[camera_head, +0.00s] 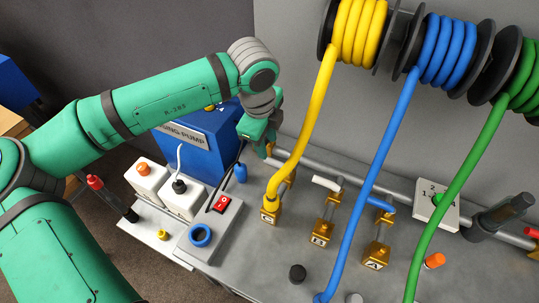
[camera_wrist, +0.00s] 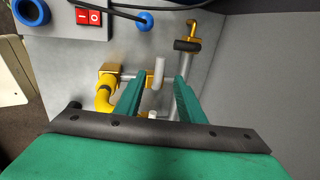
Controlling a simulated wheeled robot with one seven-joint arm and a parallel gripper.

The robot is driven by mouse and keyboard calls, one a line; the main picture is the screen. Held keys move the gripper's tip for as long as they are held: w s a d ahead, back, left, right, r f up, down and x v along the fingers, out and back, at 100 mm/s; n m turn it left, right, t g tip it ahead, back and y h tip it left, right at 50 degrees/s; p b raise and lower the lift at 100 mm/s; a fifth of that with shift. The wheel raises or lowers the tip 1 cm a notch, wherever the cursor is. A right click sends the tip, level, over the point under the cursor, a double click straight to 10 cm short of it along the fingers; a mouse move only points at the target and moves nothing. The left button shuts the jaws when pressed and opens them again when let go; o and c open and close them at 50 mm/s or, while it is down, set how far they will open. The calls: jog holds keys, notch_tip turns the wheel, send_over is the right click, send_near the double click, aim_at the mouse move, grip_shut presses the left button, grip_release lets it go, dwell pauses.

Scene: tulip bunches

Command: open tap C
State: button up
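Tap C appears to be the leftmost brass tap (camera_head: 270,209), with the yellow hose (camera_head: 312,115) running into it; its letter is small. B (camera_head: 321,234) and A (camera_head: 375,256) stand to its right. In the wrist view the tap's brass block (camera_wrist: 111,73) sits left of my fingers, with a pale lever (camera_wrist: 158,72) beside it on the line to the main pipe. My gripper (camera_wrist: 157,85) is open, its green fingers on either side of this lever, with gaps visible. In the head view my gripper (camera_head: 258,142) is above and left of the tap; the hose hides the lever.
A black-handled brass valve (camera_wrist: 188,45) is close by on the main pipe. A box with a red switch (camera_head: 222,203) stands left of the taps. Tap B's white lever (camera_head: 325,183) and tap A's blue lever (camera_head: 381,203) are to the right. The blue hose (camera_head: 370,170) crosses the bench.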

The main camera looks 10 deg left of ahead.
aim_at(270, 160)
jog(key=f, duration=0.2)
jog(key=w+f, duration=0.1)
jog(key=f, duration=0.5)
jog(key=shift+w+d+f, duration=0.2)
jog(key=shift+w+f, duration=0.05)
jog(key=shift+w, duration=0.1)
grip_shut()
